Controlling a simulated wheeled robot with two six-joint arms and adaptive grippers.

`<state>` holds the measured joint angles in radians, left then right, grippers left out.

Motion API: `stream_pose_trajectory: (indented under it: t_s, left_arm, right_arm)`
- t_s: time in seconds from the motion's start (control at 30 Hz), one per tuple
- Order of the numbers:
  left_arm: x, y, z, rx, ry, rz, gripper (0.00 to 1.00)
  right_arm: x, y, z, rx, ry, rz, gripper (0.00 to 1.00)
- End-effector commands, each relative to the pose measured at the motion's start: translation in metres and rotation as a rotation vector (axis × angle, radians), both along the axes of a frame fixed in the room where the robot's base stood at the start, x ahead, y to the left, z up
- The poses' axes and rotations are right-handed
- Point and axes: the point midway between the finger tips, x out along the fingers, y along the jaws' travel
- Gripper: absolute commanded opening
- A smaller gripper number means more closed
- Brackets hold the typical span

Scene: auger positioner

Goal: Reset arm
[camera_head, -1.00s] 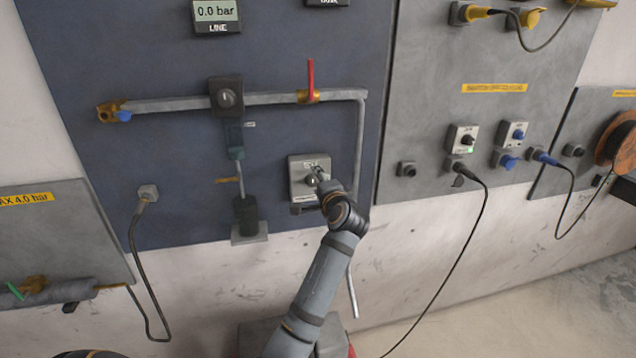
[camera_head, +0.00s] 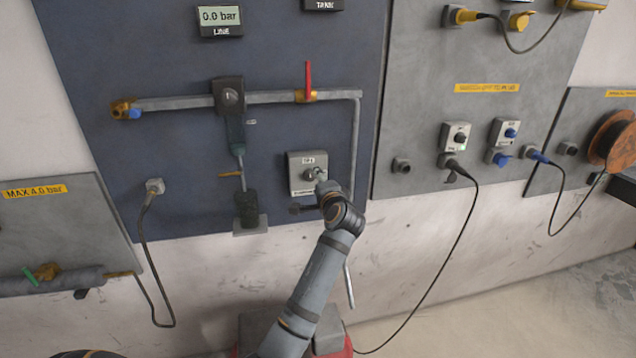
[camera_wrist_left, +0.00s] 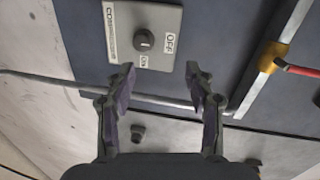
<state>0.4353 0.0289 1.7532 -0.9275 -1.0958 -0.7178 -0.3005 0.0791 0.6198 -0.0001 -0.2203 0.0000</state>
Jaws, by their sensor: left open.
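My left arm reaches up from the bottom of the head view to a small grey switch box (camera_head: 295,185) on the blue wall panel. The box has a dark round knob (camera_wrist_left: 144,39); in the left wrist view it bears a compressor label and OFF and ON marks. The knob's setting is too small to read surely. My left gripper (camera_head: 320,177) is just in front of the box, at its lower right. In the wrist view its fingers (camera_wrist_left: 160,70) are spread with nothing between them, apart from the knob. My right gripper is not in view.
A pipe (camera_head: 180,103) with a red-handled valve (camera_head: 308,85) runs above the box. A dark hanging tool-like part (camera_head: 235,130) is left of it. A line display (camera_head: 220,18) reads 0.0 bar. Cables hang at left and right. A grey panel (camera_head: 430,110) with sockets stands right.

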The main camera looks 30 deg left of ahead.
Motion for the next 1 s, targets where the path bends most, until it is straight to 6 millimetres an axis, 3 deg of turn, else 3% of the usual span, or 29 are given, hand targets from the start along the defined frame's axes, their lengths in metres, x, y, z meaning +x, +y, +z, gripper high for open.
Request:
stream_pose_trajectory:
  t_s: [0.43,0.53,0.57,0.67,0.77,0.8,0.87,1.0]
  left_arm:
    - [0.0,0.0,-0.001,-0.001,0.002,-0.001,0.54]
    - [0.005,-0.003,-0.023,-0.018,0.026,-0.022,0.54]
    - [0.007,-0.005,-0.037,-0.03,0.04,-0.034,0.54]
    - [0.013,-0.016,-0.109,-0.104,0.109,-0.093,0.54]
    - [0.008,-0.03,-0.198,-0.213,0.184,-0.148,0.54]
    - [0.001,-0.036,-0.233,-0.261,0.212,-0.164,0.54]
    - [-0.014,-0.044,-0.285,-0.337,0.254,-0.18,0.54]
    - [-0.067,-0.062,-0.399,-0.523,0.343,-0.181,0.54]
  right_arm:
    - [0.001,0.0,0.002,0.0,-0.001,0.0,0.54]
    - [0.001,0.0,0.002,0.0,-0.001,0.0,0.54]
    - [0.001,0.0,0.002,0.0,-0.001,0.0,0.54]
    - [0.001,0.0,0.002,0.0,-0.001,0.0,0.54]
    - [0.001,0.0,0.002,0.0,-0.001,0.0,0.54]
    - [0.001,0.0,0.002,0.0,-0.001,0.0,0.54]
    - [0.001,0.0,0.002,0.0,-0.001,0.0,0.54]
    - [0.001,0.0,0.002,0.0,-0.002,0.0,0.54]
